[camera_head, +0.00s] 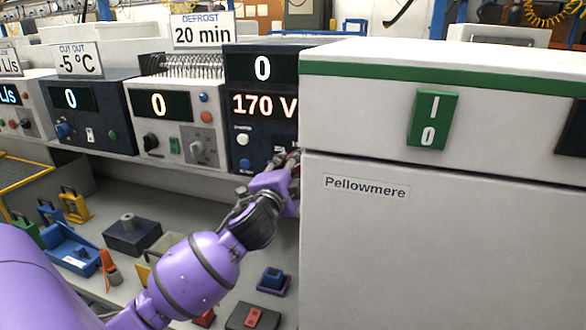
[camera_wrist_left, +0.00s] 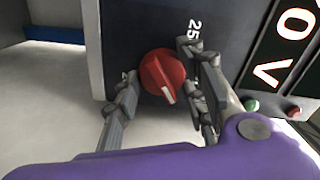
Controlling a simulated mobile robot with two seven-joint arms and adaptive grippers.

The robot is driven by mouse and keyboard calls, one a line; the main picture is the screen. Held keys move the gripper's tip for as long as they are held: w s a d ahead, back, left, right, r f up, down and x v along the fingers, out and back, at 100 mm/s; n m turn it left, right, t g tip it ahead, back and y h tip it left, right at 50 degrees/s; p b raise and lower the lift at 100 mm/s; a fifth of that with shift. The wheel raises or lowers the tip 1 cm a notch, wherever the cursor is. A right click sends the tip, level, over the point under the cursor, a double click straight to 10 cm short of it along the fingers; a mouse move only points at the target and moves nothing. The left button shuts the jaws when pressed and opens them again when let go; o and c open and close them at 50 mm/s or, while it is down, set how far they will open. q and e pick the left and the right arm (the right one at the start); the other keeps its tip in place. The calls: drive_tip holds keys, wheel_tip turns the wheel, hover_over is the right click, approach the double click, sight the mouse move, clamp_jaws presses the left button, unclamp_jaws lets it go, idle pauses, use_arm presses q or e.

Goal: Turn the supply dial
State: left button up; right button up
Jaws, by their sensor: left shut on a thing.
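The supply unit (camera_head: 235,75) is a dark box with displays reading 0 and 170 V. It stands partly behind the big white cabinet at its right. My left gripper (camera_head: 290,160) reaches its lower right front, where the head view hides most of the dial. In the left wrist view, the round red dial (camera_wrist_left: 161,74) has a white pointer line slanting down to the right. A printed 25 is beside it. The fingers are on both sides of the dial, shut on it. My right gripper is not in view.
The white Pellowmere cabinet (camera_head: 440,240) with a green I/0 switch (camera_head: 433,119) stands close on the right of my left gripper. Other instrument boxes (camera_head: 165,110) line the bench to the left. Small blocks and holders, including a blue holder (camera_head: 70,248), lie on the bench below.

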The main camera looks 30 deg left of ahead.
use_arm(q)
drive_tip(key=shift+d+f+m, duration=0.15)
drive_tip(key=shift+f+m, duration=0.15)
drive_tip(key=o, duration=1.1)
drive_tip(key=shift+r, duration=0.1)
drive_tip(key=v, duration=1.2)
drive_tip(key=shift+r, duration=0.1)
